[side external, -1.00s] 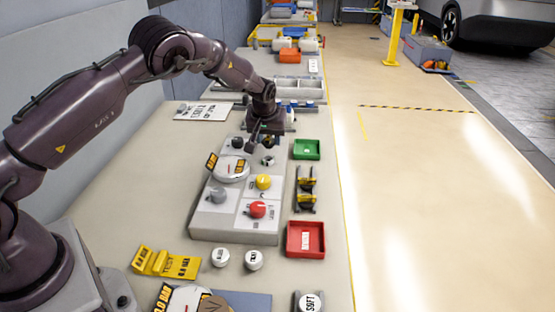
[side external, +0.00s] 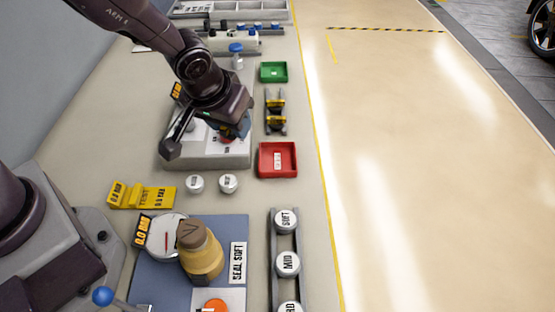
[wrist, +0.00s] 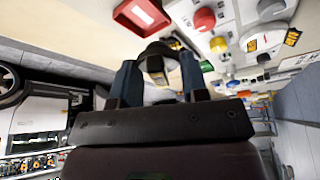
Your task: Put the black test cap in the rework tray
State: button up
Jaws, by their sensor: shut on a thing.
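My gripper (side external: 236,131) is low over the near end of the grey block (side external: 200,157), left of the red tray (side external: 277,147). In the wrist view my gripper (wrist: 159,78) is shut on the black test cap (wrist: 156,48), a dark rounded piece with a paler part between the fingers. The cap is mostly hidden in the side view. The red tray has a small white label, too small to read surely, and looks empty. It also shows in the wrist view (wrist: 142,14), beyond the fingers and apart from them.
A red knob (wrist: 204,18) is close to my gripper on the block. A green tray (side external: 273,72) and a black-and-yellow holder (side external: 275,110) stand beyond the red tray. Two white caps (side external: 228,183) lie nearer. A gauge and tan bottle (side external: 201,255) stand in front.

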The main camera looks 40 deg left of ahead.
jog(key=s+a+f, duration=0.1)
jog(key=s+a, duration=0.1)
jog(key=s, duration=0.1)
jog(key=n, duration=0.1)
send_near(280, 157)
jog(key=shift+w+a+f, duration=0.45)
jog(key=shift+w+f, duration=0.3)
jog(key=shift+w, duration=0.1)
jog(key=shift+w+f, duration=0.15)
jog(key=shift+f, duration=0.05)
jog(key=shift+w+d+f, duration=0.1)
jog(key=shift+w+f, duration=0.1)
jog(key=shift+f, duration=1.5)
jog(key=shift+f, duration=0.2)
jog(key=o, duration=0.5)
